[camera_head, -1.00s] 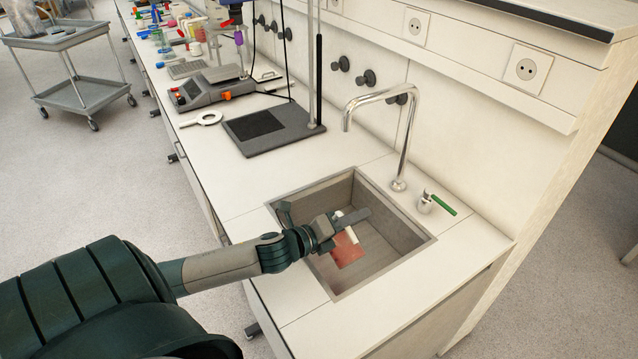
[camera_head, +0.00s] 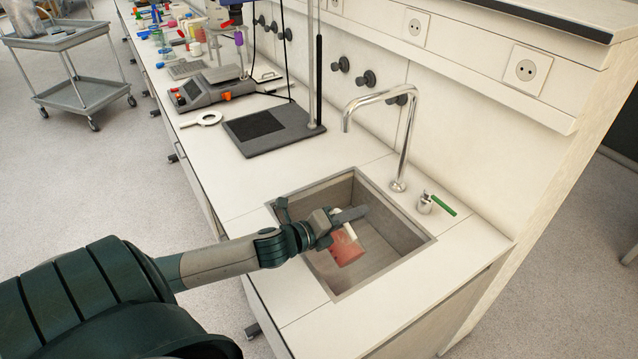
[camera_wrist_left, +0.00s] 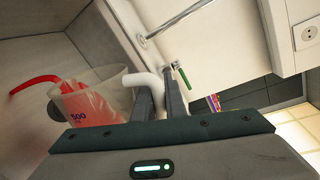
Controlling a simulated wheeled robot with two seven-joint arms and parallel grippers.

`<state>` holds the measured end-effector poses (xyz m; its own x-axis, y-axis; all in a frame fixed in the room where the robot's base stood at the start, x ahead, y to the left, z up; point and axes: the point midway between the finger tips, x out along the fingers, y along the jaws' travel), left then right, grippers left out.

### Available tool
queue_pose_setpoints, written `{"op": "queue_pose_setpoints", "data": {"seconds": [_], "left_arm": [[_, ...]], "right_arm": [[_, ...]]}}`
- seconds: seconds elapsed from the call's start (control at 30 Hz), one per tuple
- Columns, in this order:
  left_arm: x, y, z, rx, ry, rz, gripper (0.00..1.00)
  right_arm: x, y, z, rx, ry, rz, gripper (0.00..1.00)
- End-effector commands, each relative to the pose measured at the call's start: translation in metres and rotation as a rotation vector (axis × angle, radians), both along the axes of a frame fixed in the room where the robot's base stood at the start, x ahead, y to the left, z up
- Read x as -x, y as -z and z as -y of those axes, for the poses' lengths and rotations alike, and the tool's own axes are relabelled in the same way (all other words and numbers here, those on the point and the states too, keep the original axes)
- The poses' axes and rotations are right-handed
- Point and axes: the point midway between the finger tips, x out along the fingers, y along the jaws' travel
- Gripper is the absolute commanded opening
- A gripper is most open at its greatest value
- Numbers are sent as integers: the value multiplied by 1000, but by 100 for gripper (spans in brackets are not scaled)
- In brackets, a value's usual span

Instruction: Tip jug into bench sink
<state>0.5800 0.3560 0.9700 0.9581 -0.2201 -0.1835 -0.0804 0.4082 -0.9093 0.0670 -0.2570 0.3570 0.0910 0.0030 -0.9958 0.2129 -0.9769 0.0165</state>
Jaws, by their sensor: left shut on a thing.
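The jug (camera_head: 347,250) is clear with red juice in it and hangs tilted inside the bench sink (camera_head: 402,236), below the rim. My left gripper (camera_head: 343,219) is shut on the jug's white handle (camera_wrist_left: 148,82), which shows between the fingers. The gripper hides part of the jug in the head view. My right gripper is not in view.
A chrome tap (camera_head: 405,140) arches behind the sink. A small metal fitting with a green lever (camera_head: 440,204) stands right of it. A black stand base (camera_head: 273,126) and a scale (camera_head: 210,88) are further back on the bench.

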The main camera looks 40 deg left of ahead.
Motion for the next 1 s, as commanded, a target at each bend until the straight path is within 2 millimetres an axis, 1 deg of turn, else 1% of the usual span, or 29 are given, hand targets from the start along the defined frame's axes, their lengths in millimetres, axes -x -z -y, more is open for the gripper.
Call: {"op": "queue_pose_setpoints", "data": {"seconds": [0.2,1.0], "left_arm": [[-1,-2,-2,14,0,-2,0],[-5,0,-14,73,1,-21,0]], "right_arm": [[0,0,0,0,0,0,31],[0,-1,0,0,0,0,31]]}}
